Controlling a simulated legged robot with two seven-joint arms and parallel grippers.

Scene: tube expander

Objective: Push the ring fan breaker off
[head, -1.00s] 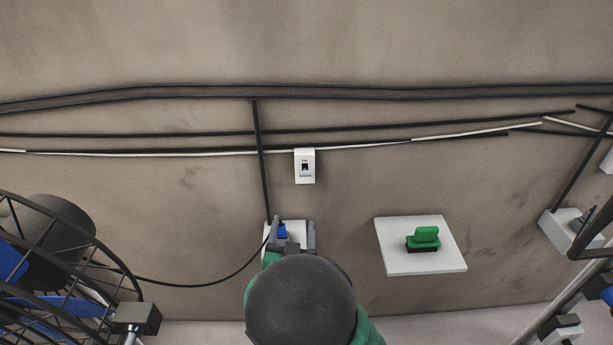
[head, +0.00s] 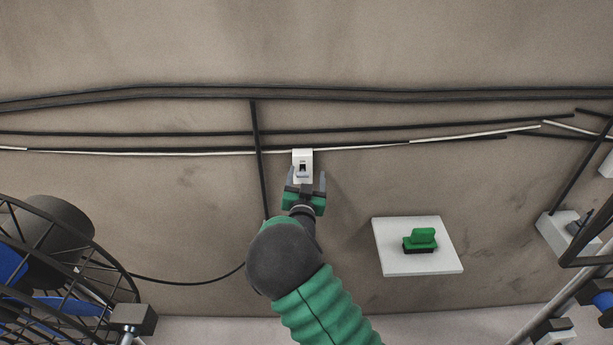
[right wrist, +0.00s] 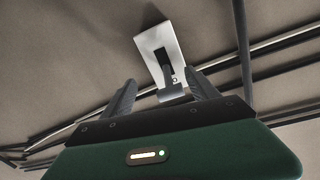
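The breaker (head: 302,155) is a small white box on the wall, with a dark slot and switch in its face. It also shows in the right wrist view (right wrist: 153,39), tilted, with a grey part at its near end. I cannot tell the switch position. My right gripper (head: 306,176) is just below the breaker in the head view, its two grey fingers apart and its jaws empty. In the right wrist view the gripper (right wrist: 163,82) has one finger on each side of the breaker's near end; contact is not clear. My left gripper is not in view.
The ring fan (head: 65,270) with its black cage stands at lower left. Black and white cables (head: 400,142) run along the wall. A grey-white box (head: 560,235) is at far right.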

